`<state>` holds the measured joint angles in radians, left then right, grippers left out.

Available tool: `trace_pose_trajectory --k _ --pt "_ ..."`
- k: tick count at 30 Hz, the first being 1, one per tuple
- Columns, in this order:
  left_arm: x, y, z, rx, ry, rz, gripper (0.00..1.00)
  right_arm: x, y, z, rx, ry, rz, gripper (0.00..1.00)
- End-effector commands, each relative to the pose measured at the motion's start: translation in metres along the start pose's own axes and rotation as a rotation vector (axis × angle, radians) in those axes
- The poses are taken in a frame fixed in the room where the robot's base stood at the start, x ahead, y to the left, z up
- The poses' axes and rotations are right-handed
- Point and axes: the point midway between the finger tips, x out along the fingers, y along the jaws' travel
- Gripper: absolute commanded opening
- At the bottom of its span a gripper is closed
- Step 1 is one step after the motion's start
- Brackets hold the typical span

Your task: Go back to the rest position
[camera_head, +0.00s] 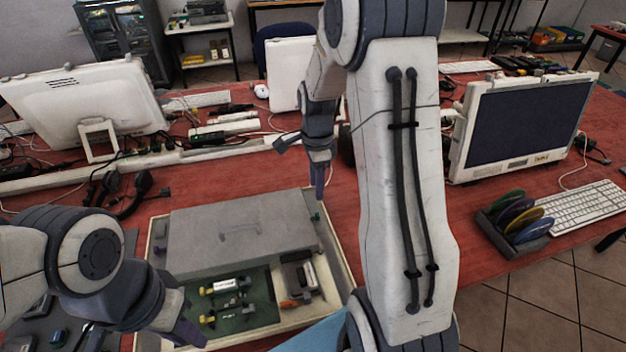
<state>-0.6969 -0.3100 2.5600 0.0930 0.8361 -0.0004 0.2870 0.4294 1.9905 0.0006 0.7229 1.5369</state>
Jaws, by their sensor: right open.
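My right gripper (302,166) hangs fingers-down at the middle of the camera_head view, above the red table behind the open case (335,245). Its two fingers are spread apart and I see nothing between them. My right arm rises large across the middle right. My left gripper (188,330) is at the lower left, over the front left part of the case. It is seen from the side, so its jaw opening is unclear.
The case has a grey lid panel (215,235) and a green board (240,305) with small parts. Monitors, cables (115,190) and a power strip surround it on the red table (480,215). A disc rack (515,225) and keyboard (575,210) lie at right.

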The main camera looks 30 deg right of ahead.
Motion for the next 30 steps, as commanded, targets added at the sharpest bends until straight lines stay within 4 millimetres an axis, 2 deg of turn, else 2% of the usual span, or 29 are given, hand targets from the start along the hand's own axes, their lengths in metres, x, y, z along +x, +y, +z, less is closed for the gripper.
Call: trace_pose_trajectory --k 8,11,13,16,18,21,25,27,30 --pt "-0.001 0.000 0.000 0.000 0.000 0.000 0.25 -0.003 0.002 0.006 -0.032 -0.001 -0.001 0.50" --pt "-0.004 0.000 0.000 0.000 0.000 0.000 0.25 -0.018 0.013 0.032 -0.184 -0.004 -0.007 0.50" --pt "-0.008 0.001 0.000 0.000 0.000 0.000 0.25 -0.034 0.031 0.063 -0.387 -0.009 -0.014 0.50" --pt "-0.015 0.001 -0.001 0.000 0.000 0.000 0.25 -0.062 0.074 0.115 -0.792 -0.018 -0.028 0.50" --pt "-0.020 0.002 -0.001 0.000 0.000 0.000 0.25 -0.080 0.114 0.146 -1.107 -0.026 -0.038 0.50" --pt "-0.026 0.002 -0.001 0.000 0.000 0.000 0.25 -0.099 0.171 0.173 -1.542 -0.036 -0.054 0.50" --pt "-0.032 0.002 -0.002 0.000 0.000 0.000 0.25 -0.112 0.234 0.186 -2.012 -0.050 -0.074 0.50" --pt "-0.034 0.003 -0.002 0.000 0.000 0.000 0.25 -0.115 0.258 0.186 -2.199 -0.056 -0.084 0.50" --pt "-0.036 0.003 -0.002 0.000 0.000 0.000 0.25 -0.116 0.279 0.184 -2.374 -0.061 -0.092 0.50"
